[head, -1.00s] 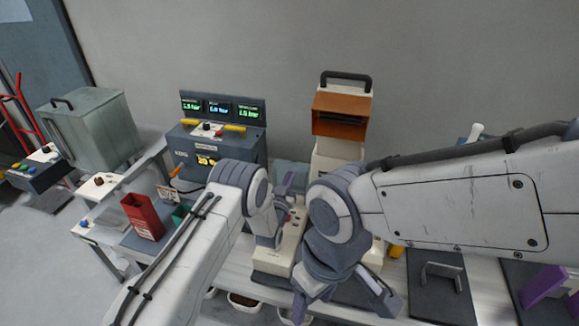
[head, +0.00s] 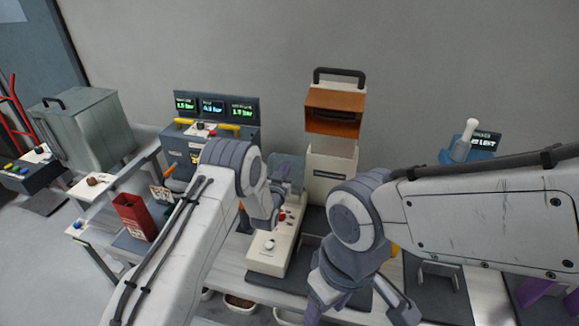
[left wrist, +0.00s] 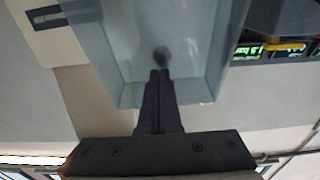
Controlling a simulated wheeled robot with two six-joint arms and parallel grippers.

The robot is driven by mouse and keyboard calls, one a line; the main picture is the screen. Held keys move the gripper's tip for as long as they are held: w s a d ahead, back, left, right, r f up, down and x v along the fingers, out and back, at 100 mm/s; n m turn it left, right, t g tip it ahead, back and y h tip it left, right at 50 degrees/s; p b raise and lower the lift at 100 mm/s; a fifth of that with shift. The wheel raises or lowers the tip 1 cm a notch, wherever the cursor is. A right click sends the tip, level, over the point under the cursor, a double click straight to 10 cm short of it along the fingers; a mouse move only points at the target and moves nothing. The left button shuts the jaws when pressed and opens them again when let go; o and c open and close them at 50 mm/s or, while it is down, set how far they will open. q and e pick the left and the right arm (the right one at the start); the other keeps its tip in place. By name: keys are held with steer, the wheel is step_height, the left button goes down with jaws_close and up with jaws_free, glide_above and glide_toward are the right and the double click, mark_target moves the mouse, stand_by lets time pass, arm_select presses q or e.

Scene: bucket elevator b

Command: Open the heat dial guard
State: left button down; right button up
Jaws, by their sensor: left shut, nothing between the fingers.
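The heat dial guard appears to be the clear bluish cover (left wrist: 205,35) filling the upper middle of the left wrist view. A dark round knob (left wrist: 161,54) shows at the fingertips; I cannot tell whether it is on the guard or behind it. My left gripper (left wrist: 159,74) is shut and empty, its tips overlapping the cover in the picture; contact cannot be told. In the head view the translucent cover (head: 296,172) stands behind a cream control box (head: 271,250), partly hidden by my left gripper (head: 284,170). My right gripper (head: 358,312) appears open and empty at the lower middle.
A cream machine with an orange hood (head: 334,112) stands behind the bench. A grey panel with screens (head: 214,107), a red bin (head: 133,215) and a grey-green box (head: 88,132) are left. A blue stand with a white handle (head: 468,150) is right. My right arm crosses the right side.

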arm_select(q)
steer(key=b+v, duration=0.4)
steer(key=v, duration=0.5)
steer(key=s+d+r+m+g+b, duration=0.1)
steer(key=s+d+g, duration=0.35)
steer(key=s, duration=0.25)
steer(key=s+d+r+m+g+b, duration=0.1)
steer(key=s+d+r+g, duration=0.15)
steer(key=s+g, duration=0.4)
steer(key=s+a+r+m+g+y, duration=0.1)
steer(key=s+a+g, duration=0.2)
steer(key=s, duration=1.1)
steer(key=s+a+r+m+g+y+b, duration=0.1)
steer(key=s+a+g+y, duration=0.1)
steer(key=s, duration=1.3)
steer(key=shift+a+m+g, duration=0.3)
steer(key=shift+a+g, duration=0.5)
steer(key=shift+g, duration=0.1)
